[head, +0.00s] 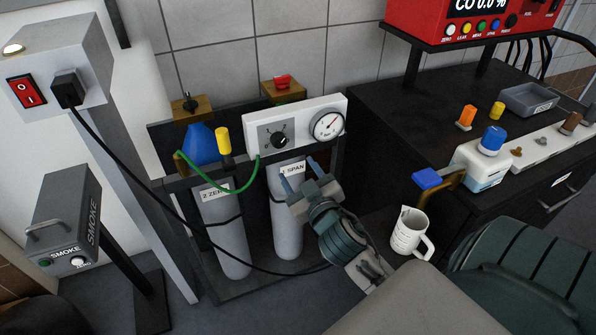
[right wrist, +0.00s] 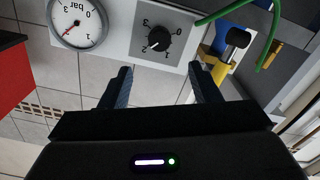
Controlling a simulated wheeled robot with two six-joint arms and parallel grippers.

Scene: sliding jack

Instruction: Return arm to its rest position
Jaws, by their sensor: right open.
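My right gripper (head: 300,174) is open and empty in front of the white regulator panel (head: 256,118), over the top of the gas cylinder labelled SPAN (head: 285,225). In the right wrist view the two blue fingers (right wrist: 161,86) stand wide apart, with nothing between them. The black dial knob (right wrist: 156,38) on the panel lies beyond the fingertips, apart from them in the picture. A round pressure gauge (right wrist: 77,22) is beside the knob. My left gripper is not in view.
A ZERO cylinder (head: 222,235) stands left of the SPAN one in a dark rack. A green hose (head: 225,188) and a black cable (head: 135,170) hang nearby. A white jug (head: 408,235) is right of my forearm. A dark bench (head: 385,105) with fittings stands to the right.

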